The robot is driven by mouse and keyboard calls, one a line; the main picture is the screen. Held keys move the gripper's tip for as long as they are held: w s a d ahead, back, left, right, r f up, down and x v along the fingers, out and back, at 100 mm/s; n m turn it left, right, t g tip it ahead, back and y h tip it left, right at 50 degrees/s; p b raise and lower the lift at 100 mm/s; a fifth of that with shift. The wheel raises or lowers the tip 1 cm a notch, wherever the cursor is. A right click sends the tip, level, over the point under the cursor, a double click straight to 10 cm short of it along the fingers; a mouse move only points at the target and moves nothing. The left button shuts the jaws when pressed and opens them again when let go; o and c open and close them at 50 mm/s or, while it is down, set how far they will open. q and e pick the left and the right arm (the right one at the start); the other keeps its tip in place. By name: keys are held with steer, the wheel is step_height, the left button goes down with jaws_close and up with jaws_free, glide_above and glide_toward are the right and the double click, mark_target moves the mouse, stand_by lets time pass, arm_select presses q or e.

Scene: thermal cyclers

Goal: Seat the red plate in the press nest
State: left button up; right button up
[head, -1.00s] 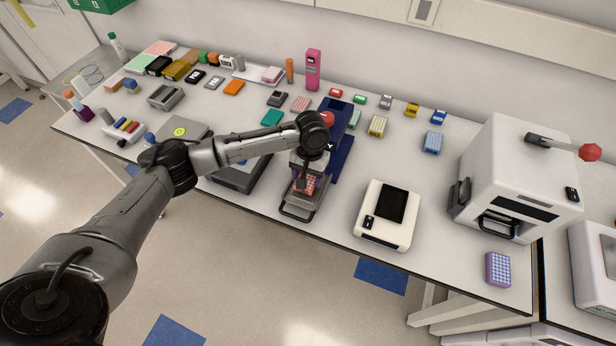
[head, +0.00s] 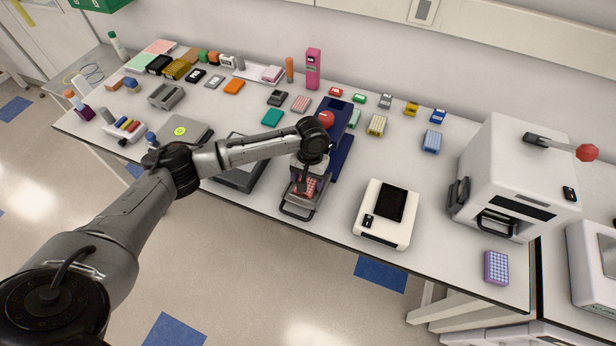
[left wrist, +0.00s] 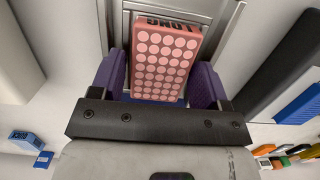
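The red plate (left wrist: 165,60), pale red with round wells and dark lettering on one end, lies between the purple fingers of my left gripper (left wrist: 158,82). In the head view the plate (head: 311,187) is at the press nest (head: 300,203), a grey tray with a dark loop handle at the front of the blue press (head: 341,158). The plate looks tilted; whether its underside touches the nest floor is hidden. My left gripper (head: 305,176) is over the nest, partly covered by its wrist. My right gripper is not in view.
A white device with a black screen (head: 385,212) stands right of the press. A dark flat device (head: 238,178) is on its left, under my left arm. A large white cycler (head: 520,170) and a purple plate (head: 496,267) are at the right. Small boxes fill the back.

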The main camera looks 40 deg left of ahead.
arm_select(q)
steer(key=shift+o, duration=1.2)
steer(key=shift+r+b, duration=0.3)
steer(key=shift+b, duration=0.1)
step_height(320, 180, up, 13)
steer(key=w+p, duration=0.1)
steer(key=shift+w+a+f, duration=0.2)
steer(key=shift+w+a, duration=0.1)
steer(key=shift+w, duration=0.05)
